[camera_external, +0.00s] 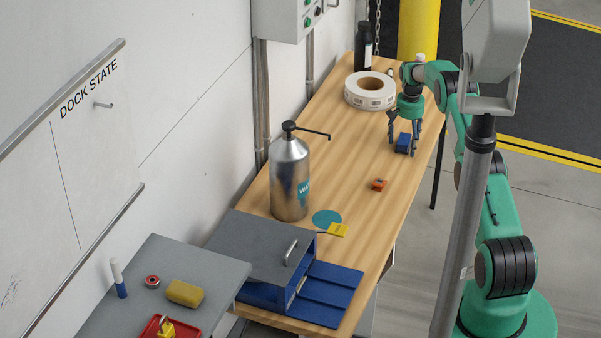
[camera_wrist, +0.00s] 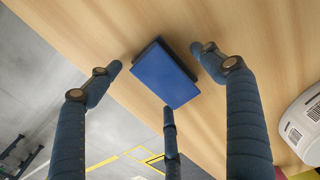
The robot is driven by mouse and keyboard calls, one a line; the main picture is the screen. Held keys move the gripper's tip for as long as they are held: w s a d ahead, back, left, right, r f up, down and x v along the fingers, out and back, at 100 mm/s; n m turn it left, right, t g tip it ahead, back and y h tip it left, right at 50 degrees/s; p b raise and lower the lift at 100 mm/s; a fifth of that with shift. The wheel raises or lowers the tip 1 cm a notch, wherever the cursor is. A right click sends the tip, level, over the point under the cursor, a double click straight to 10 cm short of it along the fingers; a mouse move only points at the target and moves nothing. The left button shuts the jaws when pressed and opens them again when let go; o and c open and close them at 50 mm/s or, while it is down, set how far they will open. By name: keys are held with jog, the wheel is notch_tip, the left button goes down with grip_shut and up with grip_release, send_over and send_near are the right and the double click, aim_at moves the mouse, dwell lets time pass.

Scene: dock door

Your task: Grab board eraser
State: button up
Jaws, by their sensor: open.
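The board eraser (camera_external: 404,143) is a blue block with a dark layer, on the wooden bench near its right edge. In the wrist view the board eraser (camera_wrist: 165,76) lies at the upper middle, its blue face toward the camera. My gripper (camera_external: 403,137) is over it, pointing down. In the wrist view the three fingers of my gripper (camera_wrist: 157,66) are spread around the eraser, one at left, one at right and one below. My gripper is open; whether any finger touches the eraser I cannot tell.
A label roll (camera_external: 371,90) and a black bottle (camera_external: 363,48) stand behind. An orange item (camera_external: 379,185) lies nearer. A steel pump bottle (camera_external: 290,178) and a grey-and-blue drawer box (camera_external: 262,247) stand at the near end. A grey post (camera_external: 470,210) partly blocks the view.

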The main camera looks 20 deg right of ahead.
aim_at(407, 139)
dwell(0.4)
jog(key=c, duration=1.2)
jog(key=shift+r, duration=0.15)
jog(key=shift+c, duration=0.2)
jog(key=shift+r+p, duration=0.5)
jog(key=shift+r, duration=1.3)
jog(key=s+a, duration=0.1)
jog(key=s, duration=0.4)
jog(key=s+a+p, duration=0.1)
jog(key=s+a, duration=0.1)
jog(key=s, duration=0.3)
jog(key=s+a+r+p, duration=0.1)
jog(key=s, duration=0.4)
jog(key=shift+s+a+r, duration=0.1)
jog(key=shift+s+a, duration=0.05)
jog(key=shift+a, duration=0.2)
